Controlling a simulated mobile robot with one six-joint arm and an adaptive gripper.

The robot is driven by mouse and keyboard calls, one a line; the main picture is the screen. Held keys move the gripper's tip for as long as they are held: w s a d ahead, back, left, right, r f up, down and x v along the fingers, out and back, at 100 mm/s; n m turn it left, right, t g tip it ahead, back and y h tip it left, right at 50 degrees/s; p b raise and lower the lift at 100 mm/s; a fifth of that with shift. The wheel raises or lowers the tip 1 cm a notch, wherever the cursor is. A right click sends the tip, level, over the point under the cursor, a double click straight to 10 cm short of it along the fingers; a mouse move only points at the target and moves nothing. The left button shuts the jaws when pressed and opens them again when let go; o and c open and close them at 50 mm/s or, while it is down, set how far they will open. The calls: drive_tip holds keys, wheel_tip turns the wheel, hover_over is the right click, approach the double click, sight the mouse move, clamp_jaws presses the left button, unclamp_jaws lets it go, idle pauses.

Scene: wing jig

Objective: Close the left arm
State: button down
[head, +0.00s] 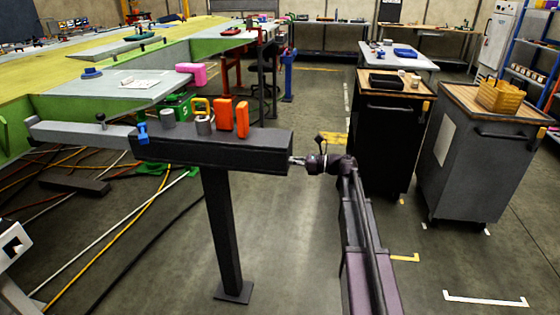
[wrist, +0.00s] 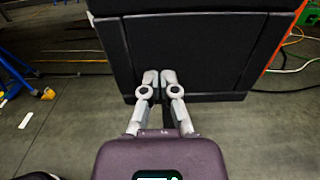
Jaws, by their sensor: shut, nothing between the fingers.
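The left arm is a dark rectangular beam (head: 225,153) on a dark post, with a lighter grey bar (head: 80,134) extending from its left end toward the green wing structure. In the head view my gripper (head: 293,160) is at the right end of the beam. In the wrist view the beam's dark end face (wrist: 205,55) fills the upper middle. My gripper (wrist: 160,78) is shut and empty, its fingertips together in front of the lower part of that face. They look touching or very close; I cannot tell which.
A blue clamp (head: 142,133) sits at the beam's left end. Two tool carts (head: 385,145) (head: 465,170) stand at right. Cables lie on the floor at left.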

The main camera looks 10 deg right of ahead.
drive_tip(key=v, duration=0.9)
drive_tip(key=shift+a+f, duration=0.1)
drive_tip(key=shift+f, duration=0.05)
drive_tip(key=s+a+f+n+g+h, duration=0.5)
drive_tip(key=s+a+f+n+h, duration=0.2)
drive_tip(key=s+a+f+n, duration=0.4)
drive_tip(key=s+a+f+n+g+h, duration=0.1)
drive_tip(key=s+f+n+h, duration=0.6)
drive_tip(key=s+n+h, duration=0.2)
drive_tip(key=shift+s+f+n+g+h, duration=0.2)
drive_tip(key=shift+s+n+g+h, duration=0.15)
drive_tip(key=shift+s+n, duration=1)
drive_tip(key=shift+s, duration=0.1)
